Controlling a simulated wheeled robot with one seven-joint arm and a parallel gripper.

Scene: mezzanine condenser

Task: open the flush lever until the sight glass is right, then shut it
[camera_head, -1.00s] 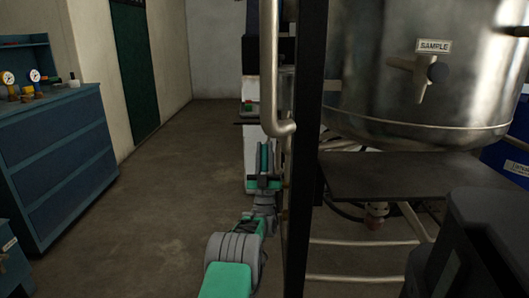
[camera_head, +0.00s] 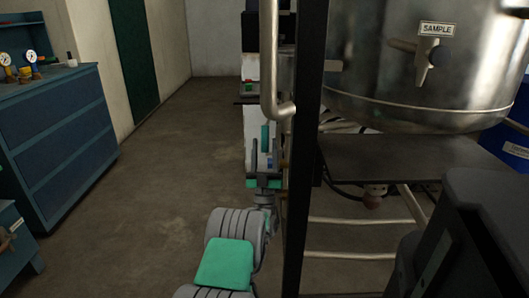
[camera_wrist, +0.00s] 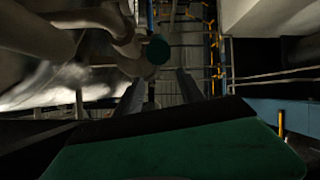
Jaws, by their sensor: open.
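My gripper (camera_wrist: 160,88) is open in the wrist view, its two dark fingers apart with nothing between their tips. A dark teal round end on a pale curved pipe or handle (camera_wrist: 157,50) shows just beyond the fingertips; I cannot tell whether it is the flush lever. In the head view my gripper (camera_head: 263,160) is small, beside the dark upright post and below the bent pale pipe. The steel vessel (camera_head: 420,80) has a tap (camera_head: 424,62) under a SAMPLE label. I cannot make out the sight glass in either view.
A dark shelf (camera_head: 400,160) is under the vessel. A blue drawer cabinet (camera_head: 65,135) with gauges stands at left. The floor (camera_head: 165,180) between is clear.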

